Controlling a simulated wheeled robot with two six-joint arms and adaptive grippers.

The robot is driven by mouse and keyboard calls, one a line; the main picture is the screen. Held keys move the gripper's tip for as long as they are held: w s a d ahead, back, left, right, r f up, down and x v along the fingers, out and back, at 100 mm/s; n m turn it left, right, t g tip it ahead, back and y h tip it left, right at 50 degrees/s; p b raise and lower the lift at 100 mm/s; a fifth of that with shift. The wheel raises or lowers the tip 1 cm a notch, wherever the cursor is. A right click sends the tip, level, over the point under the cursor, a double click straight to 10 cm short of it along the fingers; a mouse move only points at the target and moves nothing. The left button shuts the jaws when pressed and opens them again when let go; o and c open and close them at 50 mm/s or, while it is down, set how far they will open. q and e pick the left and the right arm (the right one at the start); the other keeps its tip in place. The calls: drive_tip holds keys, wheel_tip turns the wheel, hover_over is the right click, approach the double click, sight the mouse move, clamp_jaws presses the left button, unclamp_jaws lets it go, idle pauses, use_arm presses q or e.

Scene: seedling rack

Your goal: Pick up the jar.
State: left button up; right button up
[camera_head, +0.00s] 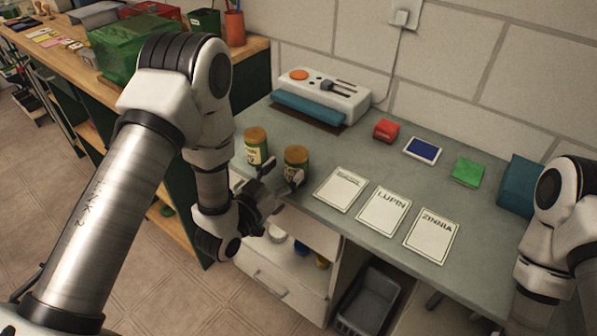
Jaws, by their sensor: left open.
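Two small jars with yellow-brown lids stand on the grey worktop (390,170) at its left end. One jar (256,148) is farther left and has a pale label. The other jar (296,158) is to its right, with its lower part hidden by my left gripper. My left gripper (283,173) is open at the worktop's front edge, just in front of the right-hand jar. The picture does not show clearly whether its fingers touch that jar. My right arm shows at the right edge, but its gripper is out of view.
Three labelled cards (384,211) lie along the worktop's front. Behind them are a white device (325,92), a red block (386,130), a blue pad (422,150), a green block (467,172) and a teal box (518,186). An open drawer (285,280) is below.

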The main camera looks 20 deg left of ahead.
sight(303, 157)
use_arm(q)
drive_tip(key=x, duration=0.7)
drive_tip(key=shift+w+d+f+p, duration=0.1)
drive_tip(key=shift+d+f+p, duration=0.2)
drive_tip(key=shift+d+p, duration=0.1)
drive_tip(key=c, duration=1.1)
drive_tip(key=shift+c, duration=0.7)
